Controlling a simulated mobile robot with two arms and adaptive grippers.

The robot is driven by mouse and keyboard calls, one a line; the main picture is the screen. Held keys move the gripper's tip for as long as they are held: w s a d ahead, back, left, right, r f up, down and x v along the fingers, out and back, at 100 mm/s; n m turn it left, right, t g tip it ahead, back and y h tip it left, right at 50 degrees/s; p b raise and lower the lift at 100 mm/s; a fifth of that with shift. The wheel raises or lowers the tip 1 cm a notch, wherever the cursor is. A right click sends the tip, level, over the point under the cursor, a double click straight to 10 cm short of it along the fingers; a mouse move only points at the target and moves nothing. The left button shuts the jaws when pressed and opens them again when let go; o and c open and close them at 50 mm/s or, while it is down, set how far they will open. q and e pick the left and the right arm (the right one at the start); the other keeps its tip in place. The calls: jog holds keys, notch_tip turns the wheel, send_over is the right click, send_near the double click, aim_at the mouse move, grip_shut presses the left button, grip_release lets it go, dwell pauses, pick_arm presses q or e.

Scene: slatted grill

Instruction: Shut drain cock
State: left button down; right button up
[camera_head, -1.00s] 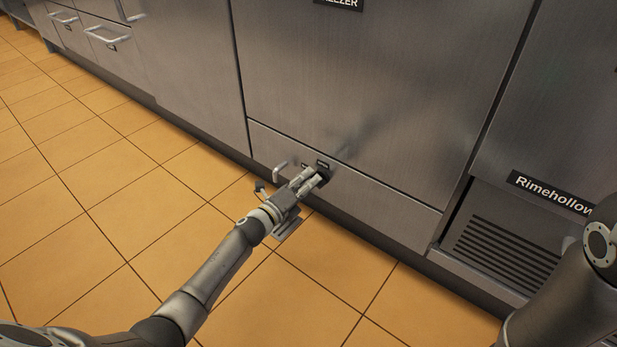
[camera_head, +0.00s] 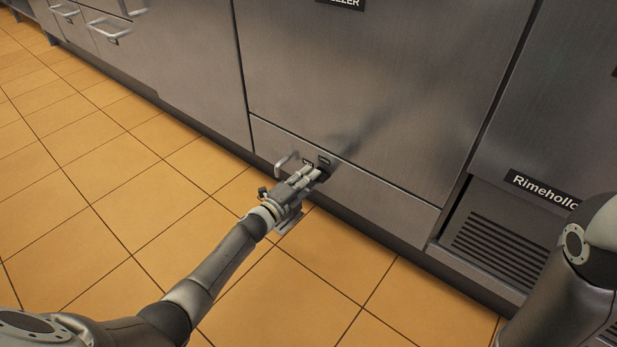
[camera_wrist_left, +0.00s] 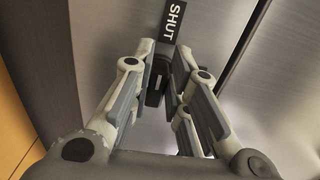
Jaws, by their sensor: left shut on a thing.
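The drain cock shows in the left wrist view as a dark handle (camera_wrist_left: 155,88) between my fingers, just below a black label reading "SHUT" (camera_wrist_left: 172,22). In the head view my left gripper (camera_head: 318,174) is at the low steel panel (camera_head: 385,196), shut on the cock's handle, which it mostly hides. Two small labels (camera_head: 324,161) sit just above the fingertips. A bent metal pipe (camera_head: 285,160) sticks out of the panel left of the gripper. My right arm shows at the right edge; its gripper is out of view.
A large steel cabinet front (camera_head: 370,80) rises above the panel. A vented grille (camera_head: 505,247) is to the right, under a "Rimehollow" label (camera_head: 541,188). Drawers with bar handles (camera_head: 110,33) are at the upper left. The tiled floor (camera_head: 110,200) in front is clear.

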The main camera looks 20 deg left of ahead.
pick_arm(q)
jog(key=c, duration=1.4)
grip_release()
jog(key=v, duration=1.2)
